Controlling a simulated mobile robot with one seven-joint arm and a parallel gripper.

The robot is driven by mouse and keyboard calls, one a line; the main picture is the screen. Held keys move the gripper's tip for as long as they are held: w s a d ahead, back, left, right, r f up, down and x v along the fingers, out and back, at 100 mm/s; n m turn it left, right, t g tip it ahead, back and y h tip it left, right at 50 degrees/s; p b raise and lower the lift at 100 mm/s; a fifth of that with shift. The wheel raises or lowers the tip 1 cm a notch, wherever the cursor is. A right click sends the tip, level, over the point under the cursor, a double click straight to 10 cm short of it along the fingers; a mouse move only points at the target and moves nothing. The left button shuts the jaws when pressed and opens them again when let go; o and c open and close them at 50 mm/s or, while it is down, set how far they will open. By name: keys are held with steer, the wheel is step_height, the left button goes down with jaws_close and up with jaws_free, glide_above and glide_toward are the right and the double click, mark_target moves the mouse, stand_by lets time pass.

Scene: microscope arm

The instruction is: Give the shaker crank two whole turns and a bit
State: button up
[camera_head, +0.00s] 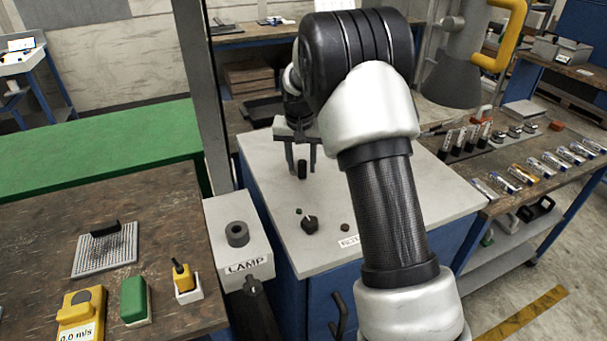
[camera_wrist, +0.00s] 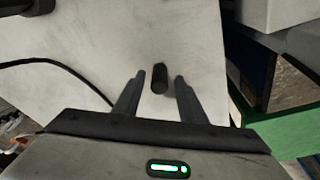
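A short black upright peg (camera_head: 302,170), which looks like the crank's handle, stands on the pale top of a blue cabinet (camera_head: 270,185). It also shows in the wrist view (camera_wrist: 160,80). My gripper (camera_head: 302,165) is above the cabinet's far part, pointing down. Its two fingers (camera_wrist: 160,75) are open, one on each side of the peg, with a visible gap on both sides. The crank's arm and pivot cannot be made out.
A LAMP box (camera_head: 237,238) stands to the left. A black cable (camera_wrist: 75,70) lies on the pale surface in the wrist view.

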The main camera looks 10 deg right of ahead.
steer(key=shift+w+d+p+v, duration=0.1)
steer(key=shift+w+p+v, duration=0.15)
steer(key=shift+p+v, duration=0.85)
steer(key=shift+w+d+p+v, duration=0.1)
steer(key=shift+w+p+v, duration=0.15)
steer(key=shift+p+v, duration=0.9)
steer(key=shift+w+d+p+v, duration=0.1)
steer(key=shift+w+p+v, duration=0.25)
steer(key=shift+v, duration=1.35)
steer(key=shift+s+r, duration=0.1)
steer(key=shift+r, duration=0.05)
steer(key=shift+r, duration=0.1)
